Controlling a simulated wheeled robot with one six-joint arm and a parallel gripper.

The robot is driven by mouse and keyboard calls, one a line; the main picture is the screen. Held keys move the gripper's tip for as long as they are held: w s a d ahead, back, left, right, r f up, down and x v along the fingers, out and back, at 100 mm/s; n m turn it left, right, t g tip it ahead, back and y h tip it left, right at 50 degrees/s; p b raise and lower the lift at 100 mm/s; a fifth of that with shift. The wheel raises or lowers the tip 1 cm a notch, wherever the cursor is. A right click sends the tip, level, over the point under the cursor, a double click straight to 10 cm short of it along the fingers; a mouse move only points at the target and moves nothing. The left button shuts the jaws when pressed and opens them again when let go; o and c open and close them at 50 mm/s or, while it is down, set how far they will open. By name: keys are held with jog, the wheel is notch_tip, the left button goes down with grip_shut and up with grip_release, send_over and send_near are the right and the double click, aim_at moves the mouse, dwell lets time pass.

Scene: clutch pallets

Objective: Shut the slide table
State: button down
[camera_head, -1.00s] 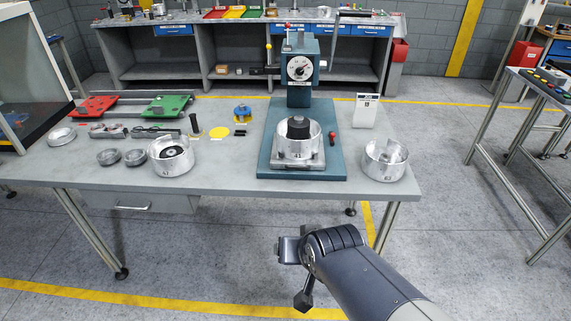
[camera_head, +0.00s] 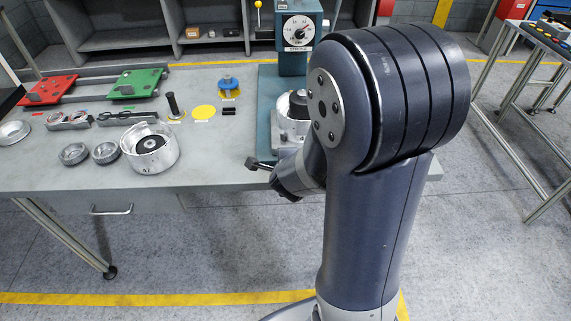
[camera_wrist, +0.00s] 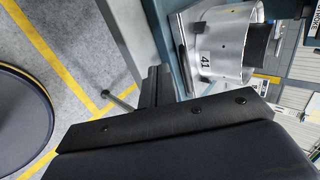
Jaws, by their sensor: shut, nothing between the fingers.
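The slide table (camera_head: 284,145) is a silver plate low on the blue-green press, with a silver cup-shaped housing (camera_head: 290,128) on it. In the wrist view the plate's edge (camera_wrist: 181,45) shows beside the housing marked 41 (camera_wrist: 222,45). My gripper (camera_head: 262,164) is shut and empty, at the front edge of the bench near the plate. Its dark fingers (camera_wrist: 155,86) show in the wrist view close to the press base. I cannot tell whether they touch the plate.
A silver housing (camera_head: 150,155), two rings, red (camera_head: 50,90) and green (camera_head: 136,84) plates, and a blue part (camera_head: 228,85) stand on the grey bench (camera_head: 215,168) to the left. The press gauge (camera_head: 298,28) is behind. Another table stands at the right.

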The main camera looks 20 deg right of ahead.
jog(key=b+x, duration=0.1)
jog(key=x, duration=0.7)
jog(key=shift+b, duration=0.4)
jog(key=shift+w+d+r+p, duration=0.15)
jog(key=shift+w+p, duration=0.2)
jog(key=shift+w, duration=0.2)
jog(key=shift+w+d+r+p, duration=0.15)
jog(key=shift+w+p, duration=0.2)
jog(key=shift+w, duration=0.25)
jog(key=shift+w+d+f, duration=0.1)
jog(key=shift+w+d, duration=0.05)
jog(key=shift+w, duration=0.55)
